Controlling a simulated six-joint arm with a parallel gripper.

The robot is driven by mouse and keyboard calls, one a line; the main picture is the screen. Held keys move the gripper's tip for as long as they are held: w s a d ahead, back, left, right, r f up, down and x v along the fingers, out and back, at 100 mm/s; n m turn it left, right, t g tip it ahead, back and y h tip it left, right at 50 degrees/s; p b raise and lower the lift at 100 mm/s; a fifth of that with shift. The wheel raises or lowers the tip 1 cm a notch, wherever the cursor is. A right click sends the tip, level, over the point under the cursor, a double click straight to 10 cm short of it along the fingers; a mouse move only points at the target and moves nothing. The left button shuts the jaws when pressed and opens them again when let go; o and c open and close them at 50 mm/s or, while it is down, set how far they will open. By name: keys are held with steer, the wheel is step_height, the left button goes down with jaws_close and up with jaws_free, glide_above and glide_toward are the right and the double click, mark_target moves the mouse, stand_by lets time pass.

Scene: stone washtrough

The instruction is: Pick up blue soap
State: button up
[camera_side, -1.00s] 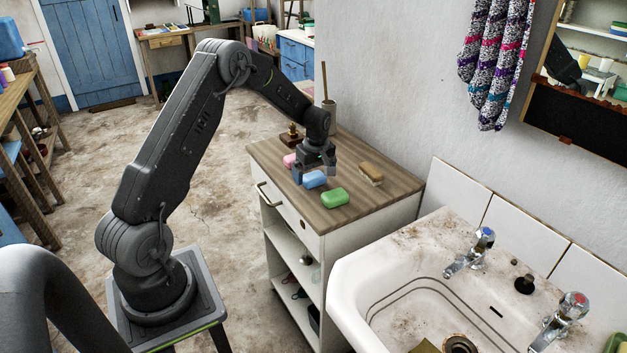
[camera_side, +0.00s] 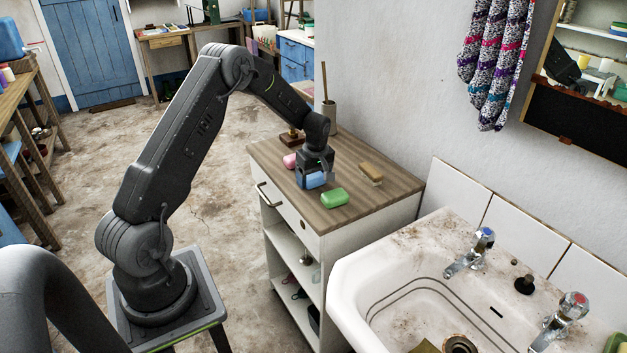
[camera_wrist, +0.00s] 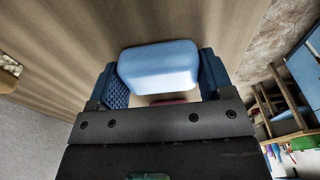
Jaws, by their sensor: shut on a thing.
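The blue soap (camera_side: 312,181) is on or just above the wooden top of the cabinet in the side view; I cannot tell if it touches the wood. My gripper (camera_side: 313,172) is over it, pointing down, with its fingers around the soap. In the wrist view the blue soap (camera_wrist: 159,68) sits between the two blue-padded fingers of my gripper (camera_wrist: 160,80), which are shut on its two ends. The gripper hides part of the soap in the side view.
A green soap (camera_side: 334,197) lies close in front, a pink soap (camera_side: 290,160) behind left, and a brush (camera_side: 371,173) to the right on the cabinet top (camera_side: 385,190). A brush holder (camera_side: 328,112) stands near the wall. The sink (camera_side: 400,285) is at front right.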

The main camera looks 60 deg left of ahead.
steer(key=shift+r, duration=0.55)
steer(key=r, duration=0.2)
steer(key=s+r, duration=0.1)
steer(key=r, duration=0.1)
steer(key=shift+a, duration=0.35)
steer(key=s+a+r, duration=0.2)
steer(key=s, duration=0.1)
steer(key=s+a+r, duration=0.1)
steer(key=s+r, duration=0.1)
steer(key=s, duration=0.1)
steer(key=s+a+r, duration=0.2)
steer(key=shift+s+a, duration=0.3)
steer(key=shift+s, duration=0.1)
